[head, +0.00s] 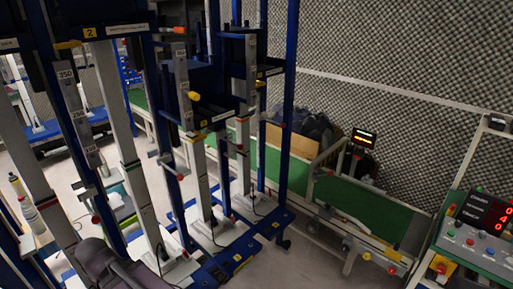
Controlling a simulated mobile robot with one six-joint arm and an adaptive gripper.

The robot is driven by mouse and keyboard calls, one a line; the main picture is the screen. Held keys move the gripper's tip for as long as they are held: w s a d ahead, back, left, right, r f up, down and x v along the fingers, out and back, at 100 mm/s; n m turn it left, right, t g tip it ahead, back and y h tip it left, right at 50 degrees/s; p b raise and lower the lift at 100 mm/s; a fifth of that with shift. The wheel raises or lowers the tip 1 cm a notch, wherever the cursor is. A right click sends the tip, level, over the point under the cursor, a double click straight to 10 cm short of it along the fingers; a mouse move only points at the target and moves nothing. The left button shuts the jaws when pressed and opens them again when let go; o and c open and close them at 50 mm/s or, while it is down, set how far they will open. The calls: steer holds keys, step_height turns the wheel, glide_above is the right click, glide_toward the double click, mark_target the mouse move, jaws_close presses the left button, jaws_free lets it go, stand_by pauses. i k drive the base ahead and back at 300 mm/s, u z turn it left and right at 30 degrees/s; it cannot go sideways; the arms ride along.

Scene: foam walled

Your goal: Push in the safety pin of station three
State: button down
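A row of blue-framed stations with grey columns fills the left and middle. The nearest readable yellow plate says 2 (90,32). Beyond it stands another station with a grey column (195,150) and a small yellow plate (203,123), whose number is too small to read. I cannot tell for sure which station is three. A yellow knob (193,96) and an orange-red part (179,30) sit on this farther station; I cannot tell whether either is the safety pin, or how far in it is. My gripper is not in view; a dark part of my arm shows at the bottom left.
A green conveyor (365,208) with metal rails runs behind the stations. A control panel (475,235) with red digits and buttons stands at the right edge. Bottles (30,212) stand at the left. Grey floor (300,262) is open in front of the stations. Foam walls close the back.

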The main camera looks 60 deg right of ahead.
mark_target(239, 146)
steer(key=z, duration=1.6)
steer(key=k, duration=0.95)
steer(key=i, duration=0.75)
